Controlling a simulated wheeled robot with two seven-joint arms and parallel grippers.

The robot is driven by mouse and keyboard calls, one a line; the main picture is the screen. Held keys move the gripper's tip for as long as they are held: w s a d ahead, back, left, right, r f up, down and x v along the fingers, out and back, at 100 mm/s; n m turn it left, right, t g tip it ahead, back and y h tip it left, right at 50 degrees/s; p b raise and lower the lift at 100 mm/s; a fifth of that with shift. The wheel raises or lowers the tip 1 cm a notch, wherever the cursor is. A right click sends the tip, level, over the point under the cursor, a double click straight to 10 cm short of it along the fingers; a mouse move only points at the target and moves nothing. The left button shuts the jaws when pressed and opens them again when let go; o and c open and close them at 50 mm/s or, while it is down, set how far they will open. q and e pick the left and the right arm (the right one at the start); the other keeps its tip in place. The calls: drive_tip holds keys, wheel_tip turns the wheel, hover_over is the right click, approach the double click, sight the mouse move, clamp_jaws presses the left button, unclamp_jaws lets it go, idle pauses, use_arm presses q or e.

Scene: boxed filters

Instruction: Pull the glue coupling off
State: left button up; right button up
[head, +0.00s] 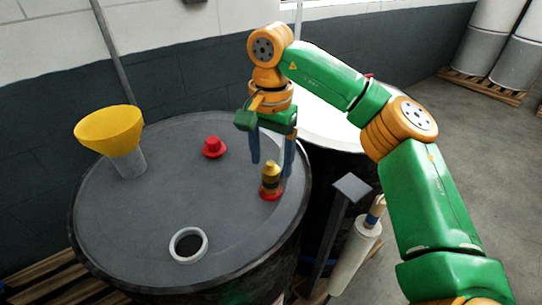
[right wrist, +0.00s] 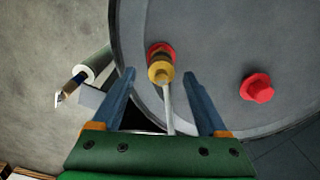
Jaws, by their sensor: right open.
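The coupling (head: 271,175) is a small brass-yellow fitting with a dark band and a red base. It stands upright near the right edge of the dark drum's lid (head: 130,225). My right gripper (head: 272,168) points down over it, its two blue fingers open. In the right wrist view the coupling (right wrist: 160,70) lies between and slightly beyond the fingertips (right wrist: 159,74), apart from both. A thin pale rod (right wrist: 168,108) runs from the coupling toward the gripper's palm; I cannot tell what it is. My left gripper is not in view.
The same lid carries a yellow funnel (head: 109,128), a red cap (head: 214,147) and a pale-rimmed hole (head: 187,245). A white-topped drum (head: 325,105) stands behind. A post with a square plate (head: 351,188) and a white cartridge (head: 352,258) stand close on the right.

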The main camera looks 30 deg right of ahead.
sight(271, 169)
drive_tip(key=f, duration=0.4)
drive_tip(key=shift+w+d+f+p, duration=0.1)
drive_tip(key=shift+w+f+p, duration=0.15)
drive_tip(key=shift+p, duration=0.15)
drive_tip(key=shift+s+f, duration=0.2)
drive_tip(key=shift+f, duration=0.05)
drive_tip(key=shift+w, duration=0.1)
clamp_jaws()
drive_tip(key=shift+r, duration=0.1)
drive_tip(key=shift+r+p, duration=2.6)
drive_tip(key=shift+r, duration=0.2)
